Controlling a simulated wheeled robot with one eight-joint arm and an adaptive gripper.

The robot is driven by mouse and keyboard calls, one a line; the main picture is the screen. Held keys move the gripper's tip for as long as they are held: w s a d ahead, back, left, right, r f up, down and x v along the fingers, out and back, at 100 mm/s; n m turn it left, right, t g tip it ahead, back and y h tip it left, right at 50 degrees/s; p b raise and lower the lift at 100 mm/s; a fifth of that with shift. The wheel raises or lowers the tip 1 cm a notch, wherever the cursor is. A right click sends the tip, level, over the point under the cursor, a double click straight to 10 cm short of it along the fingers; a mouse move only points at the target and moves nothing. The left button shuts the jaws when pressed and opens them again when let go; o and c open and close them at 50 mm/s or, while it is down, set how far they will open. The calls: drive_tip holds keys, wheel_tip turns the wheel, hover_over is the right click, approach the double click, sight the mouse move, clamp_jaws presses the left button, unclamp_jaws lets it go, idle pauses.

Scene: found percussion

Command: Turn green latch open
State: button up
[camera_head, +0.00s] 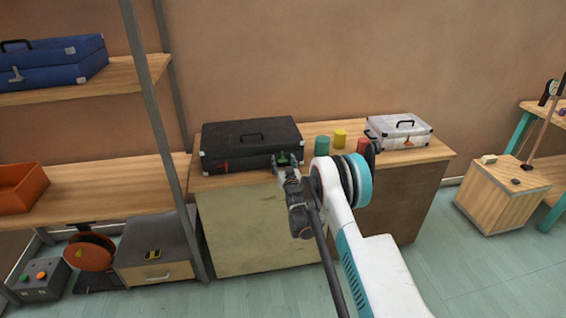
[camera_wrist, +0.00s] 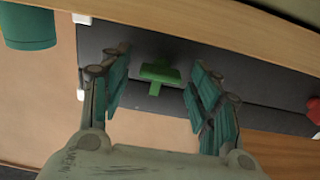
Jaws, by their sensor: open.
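The green latch (camera_wrist: 160,72) is on the dark front of the black case (camera_head: 250,141). In the wrist view it shows as a T-shaped piece between my open fingers, with a visible gap on each side. My gripper (camera_head: 286,165) is at the right part of the case front in the head view. The gripper in the wrist view (camera_wrist: 158,62) is open and empty, its teal-padded fingers on either side of the latch. In the head view the green latch (camera_head: 283,157) is partly hidden by my gripper. A red latch (camera_head: 221,167) is at the left of the case front.
The case stands on a wooden-topped cabinet (camera_head: 228,183). A green cylinder (camera_head: 322,146), a yellow one (camera_head: 340,136) and a red one (camera_head: 363,147) stand to its right. A silver case (camera_head: 400,131) is further right. A shelf post (camera_head: 169,155) rises at left.

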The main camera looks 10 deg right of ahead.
drive_tip(key=c, duration=1.1)
drive_tip(key=shift+n, duration=0.3)
drive_tip(key=n, duration=0.4)
drive_tip(key=shift+a, duration=0.1)
drive_tip(key=n, duration=0.5)
drive_tip(key=shift+f, duration=0.1)
drive_tip(key=n, duration=0.4)
drive_tip(key=shift+a, duration=0.1)
drive_tip(key=shift+f+n, duration=0.15)
drive_tip(key=shift+n, duration=1.95)
drive_tip(key=shift+o, duration=0.3)
drive_tip(key=shift+s, duration=0.1)
drive_tip(key=shift+c, duration=0.2)
